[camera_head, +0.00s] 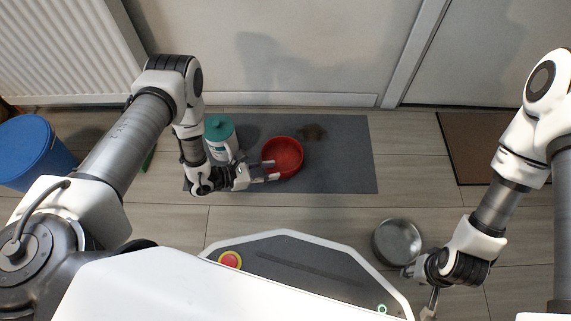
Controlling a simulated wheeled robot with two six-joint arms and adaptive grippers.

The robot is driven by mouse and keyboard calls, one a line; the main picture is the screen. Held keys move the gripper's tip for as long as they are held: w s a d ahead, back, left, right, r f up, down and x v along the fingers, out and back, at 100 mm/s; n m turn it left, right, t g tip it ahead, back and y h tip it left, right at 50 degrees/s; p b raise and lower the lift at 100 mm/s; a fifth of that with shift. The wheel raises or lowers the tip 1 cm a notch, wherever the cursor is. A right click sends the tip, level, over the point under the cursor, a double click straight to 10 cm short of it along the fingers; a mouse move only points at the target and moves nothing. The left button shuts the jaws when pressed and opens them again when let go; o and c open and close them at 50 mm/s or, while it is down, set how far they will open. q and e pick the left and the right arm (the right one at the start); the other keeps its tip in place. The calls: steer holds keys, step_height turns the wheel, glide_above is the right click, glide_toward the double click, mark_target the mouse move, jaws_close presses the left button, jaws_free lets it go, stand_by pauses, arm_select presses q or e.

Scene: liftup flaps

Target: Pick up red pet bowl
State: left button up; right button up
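The red pet bowl (286,155) stands upright on a grey mat (345,170) in front of the wall. My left gripper (270,171) reaches in at the bowl's left side. Its fingers are spread apart, one above the other in the picture, with tips at the bowl's left rim. I cannot tell whether either finger touches the rim. My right gripper (430,302) is low at the right, below a metal bowl, far from the red bowl. Its fingers are small and partly cut off by the lower edge.
A white container with a teal lid (219,128) stands on the mat, close behind my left gripper. A metal bowl (397,243) is on the floor near my base. A dark patch (312,132) lies on the mat. A blue bin (35,152) is at left, a brown doormat (490,145) at right.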

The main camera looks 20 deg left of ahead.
mark_target(288, 171)
arm_select(q)
steer(key=b+x, duration=0.2)
steer(key=x, duration=0.1)
steer(key=b+x, duration=0.2)
steer(key=x, duration=0.1)
steer(key=shift+s+d+f+b, duration=0.25)
steer(key=shift+d+f+b, duration=0.05)
steer(key=shift+d+b, duration=0.1)
arm_select(e)
steer(key=shift+t, duration=0.3)
steer(key=f, duration=0.2)
steer(key=w+f, duration=0.1)
steer(key=f, duration=0.2)
steer(key=shift+w+f, duration=0.35)
arm_select(q)
steer(key=shift+w+r, duration=0.1)
steer(key=shift+r, duration=0.1)
arm_select(e)
steer(key=shift+r, duration=0.15)
arm_select(q)
jaws_close()
